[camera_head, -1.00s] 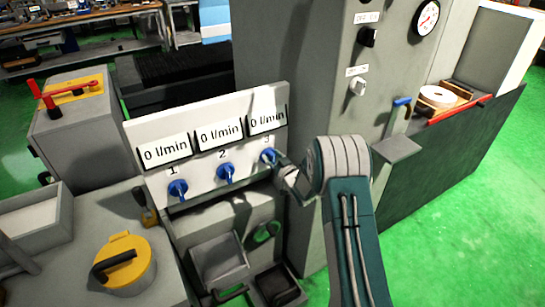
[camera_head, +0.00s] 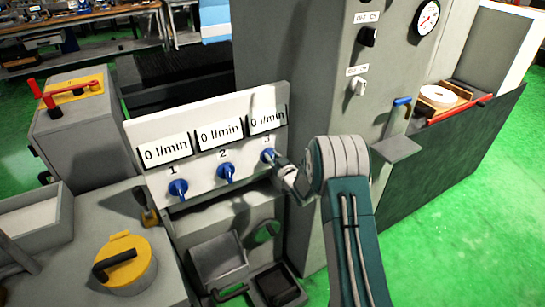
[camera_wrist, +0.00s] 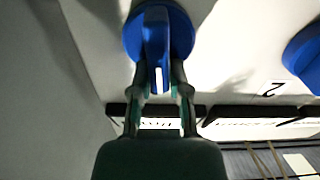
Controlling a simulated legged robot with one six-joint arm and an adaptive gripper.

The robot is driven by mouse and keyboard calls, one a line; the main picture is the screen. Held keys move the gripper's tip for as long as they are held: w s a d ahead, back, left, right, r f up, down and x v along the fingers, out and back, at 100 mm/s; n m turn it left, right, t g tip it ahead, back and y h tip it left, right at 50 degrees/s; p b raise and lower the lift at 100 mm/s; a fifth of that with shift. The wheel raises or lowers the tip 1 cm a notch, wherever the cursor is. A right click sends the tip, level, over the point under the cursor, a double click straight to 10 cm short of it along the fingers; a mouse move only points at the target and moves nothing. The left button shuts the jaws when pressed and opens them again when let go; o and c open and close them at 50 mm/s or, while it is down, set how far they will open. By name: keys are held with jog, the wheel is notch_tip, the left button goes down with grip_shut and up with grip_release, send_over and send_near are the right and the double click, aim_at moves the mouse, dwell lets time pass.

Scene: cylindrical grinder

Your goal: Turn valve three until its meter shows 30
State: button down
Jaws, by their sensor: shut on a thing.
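Valve three (camera_head: 268,156) is a blue knob under the digit 3 at the right end of a white panel (camera_head: 205,193). Its meter (camera_head: 268,119) reads 0 l/min. My gripper (camera_head: 277,160) is at this valve. In the wrist view my gripper (camera_wrist: 159,82) has its two fingers on either side of the handle of the blue valve three (camera_wrist: 156,45), shut on it. The handle points toward the gripper's palm. The meter's face is mostly hidden behind the gripper in the wrist view.
Valve two (camera_head: 226,173) and valve one (camera_head: 178,189) sit to the left, and both their meters read 0 l/min. A grey cabinet (camera_head: 320,60) with switches stands right of the panel. A yellow-lidded pot (camera_head: 128,270) is at lower left.

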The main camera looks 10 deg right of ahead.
aim_at(263, 160)
jog(key=n, duration=0.4)
jog(key=a+f+n, duration=0.1)
jog(key=n, duration=0.4)
jog(key=a+n, duration=0.1)
jog(key=n, duration=0.4)
jog(key=shift+s+f, duration=0.3)
jog(key=shift+f, duration=0.05)
jog(key=shift+f+n, duration=0.25)
jog(key=shift+n, duration=0.75)
jog(key=shift+f+n, duration=0.2)
jog(key=shift+n, duration=0.8)
jog(key=shift+f, duration=0.1)
jog(key=c, duration=0.6)
grip_release()
jog(key=shift+f, duration=0.1)
jog(key=shift+a, duration=0.15)
